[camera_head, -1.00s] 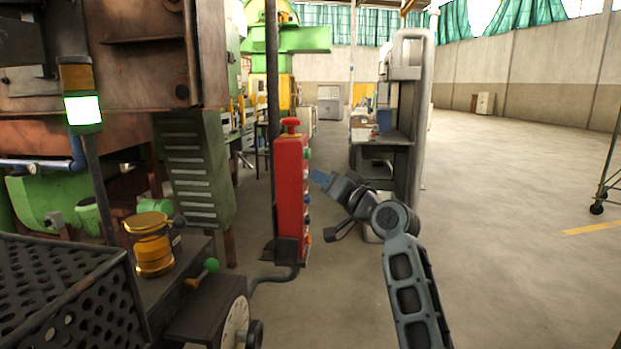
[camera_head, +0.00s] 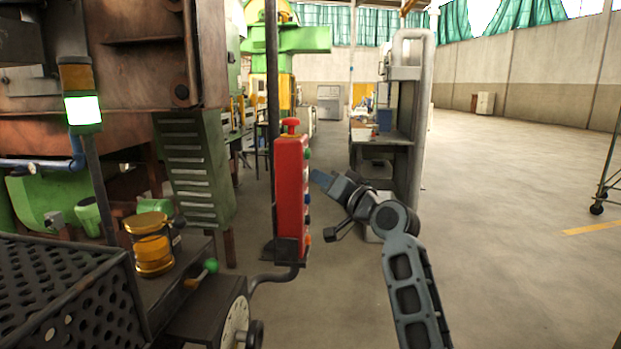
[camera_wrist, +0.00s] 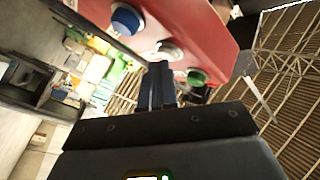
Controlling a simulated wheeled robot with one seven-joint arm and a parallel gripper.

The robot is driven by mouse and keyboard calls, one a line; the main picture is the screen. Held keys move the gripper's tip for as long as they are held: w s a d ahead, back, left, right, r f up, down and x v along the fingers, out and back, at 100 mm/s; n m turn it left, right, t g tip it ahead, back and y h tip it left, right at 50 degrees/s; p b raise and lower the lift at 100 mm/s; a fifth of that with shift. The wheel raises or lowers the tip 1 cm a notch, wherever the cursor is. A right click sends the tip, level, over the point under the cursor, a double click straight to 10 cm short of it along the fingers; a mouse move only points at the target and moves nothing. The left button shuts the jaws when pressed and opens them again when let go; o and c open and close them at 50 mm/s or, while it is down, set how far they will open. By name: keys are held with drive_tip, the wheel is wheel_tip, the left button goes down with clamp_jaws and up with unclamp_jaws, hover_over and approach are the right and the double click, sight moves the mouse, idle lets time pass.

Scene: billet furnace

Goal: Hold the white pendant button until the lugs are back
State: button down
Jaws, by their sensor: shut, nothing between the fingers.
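The red pendant box (camera_head: 290,195) hangs upright near the middle of the head view, with a red mushroom button on top and a column of coloured buttons on its right side. In the wrist view the white button (camera_wrist: 168,50) sits between a blue button (camera_wrist: 126,19) and a green button (camera_wrist: 197,77). My gripper (camera_head: 319,178) is shut and empty, pointing at the pendant's button side. In the wrist view its closed fingertips (camera_wrist: 160,66) lie right by the white button and overlap its lower edge. I cannot tell whether they touch it. No lugs can be made out.
A lit stack lamp (camera_head: 83,110) stands at the left, glowing white-green. A perforated black guard (camera_head: 70,295) and an amber-banded cylinder (camera_head: 152,243) are at the lower left. A grey cabinet (camera_head: 405,120) stands behind my arm. The floor to the right is open.

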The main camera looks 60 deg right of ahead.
idle(0.6)
drive_tip(key=shift+s+d+b, duration=0.35)
drive_tip(key=shift+s, duration=0.5)
drive_tip(key=s, duration=0.1)
drive_tip(key=s+d+b, duration=0.1)
drive_tip(key=s, duration=0.1)
drive_tip(key=s+d, duration=0.1)
drive_tip(key=shift+s+b, duration=0.3)
idle(0.4)
